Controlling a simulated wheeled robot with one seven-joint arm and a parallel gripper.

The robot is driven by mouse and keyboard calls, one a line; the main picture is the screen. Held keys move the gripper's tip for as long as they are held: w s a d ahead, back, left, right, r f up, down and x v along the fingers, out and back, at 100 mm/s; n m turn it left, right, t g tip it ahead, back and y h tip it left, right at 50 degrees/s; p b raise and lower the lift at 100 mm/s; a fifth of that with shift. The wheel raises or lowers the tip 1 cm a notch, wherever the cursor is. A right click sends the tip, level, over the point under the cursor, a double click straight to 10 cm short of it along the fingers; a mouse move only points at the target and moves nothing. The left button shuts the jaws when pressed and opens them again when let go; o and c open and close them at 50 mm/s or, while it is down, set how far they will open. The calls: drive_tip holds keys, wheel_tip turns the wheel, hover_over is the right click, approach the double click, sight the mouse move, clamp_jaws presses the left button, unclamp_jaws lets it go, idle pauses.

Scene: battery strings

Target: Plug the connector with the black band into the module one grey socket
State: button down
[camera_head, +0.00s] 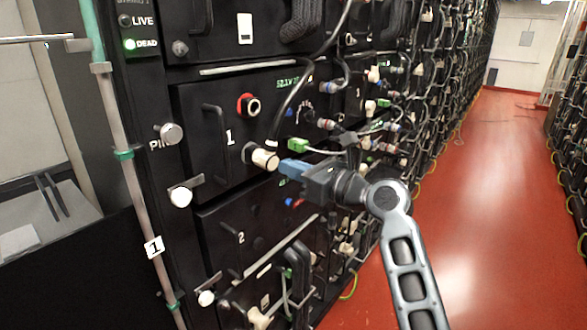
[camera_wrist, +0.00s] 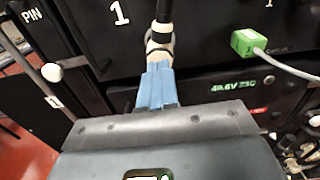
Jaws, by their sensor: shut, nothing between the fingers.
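A cream connector (camera_head: 265,158) with a black cable sits at the lower socket on the front of module one (camera_head: 212,135), and its end points out toward my gripper. The connector also shows in the wrist view (camera_wrist: 158,46), just beyond the fingertips. My gripper (camera_head: 283,166) has blue fingers, which also show in the wrist view (camera_wrist: 157,68). They are shut and empty, right in front of the connector's outer end; I cannot tell whether they touch it.
A red-ringed socket (camera_head: 249,105) is above the connector. A green plug (camera_head: 298,145) with a pale cable is close on the right. Module two (camera_head: 235,238) is below. A pale upright pole (camera_head: 122,160) stands left. The red aisle floor (camera_head: 480,220) on the right is clear.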

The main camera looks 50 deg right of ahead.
drive_tip(key=shift+w+a+p, duration=0.1)
drive_tip(key=shift+w+p, duration=0.5)
drive_tip(key=shift+w, duration=0.5)
drive_tip(key=s+p, duration=0.2)
drive_tip(key=s, duration=0.3)
idle(0.6)
idle(0.4)
drive_tip(key=s+a+f+n+g+h, duration=0.3)
drive_tip(key=s+a+f+n, duration=1.1)
drive_tip(key=s+f, duration=0.15)
drive_tip(key=s+a+r+n+y, duration=0.1)
drive_tip(key=s+a+r+n, duration=0.2)
drive_tip(key=s+n, duration=0.6)
drive_tip(key=s+a+r+n+y, duration=0.1)
drive_tip(key=s+a+r+n, duration=0.2)
drive_tip(key=s+n, duration=0.7)
drive_tip(key=a+n, duration=0.2)
drive_tip(key=shift+s+a+n, duration=0.2)
drive_tip(key=shift+a+n, duration=0.1)
drive_tip(key=shift+a, duration=0.05)
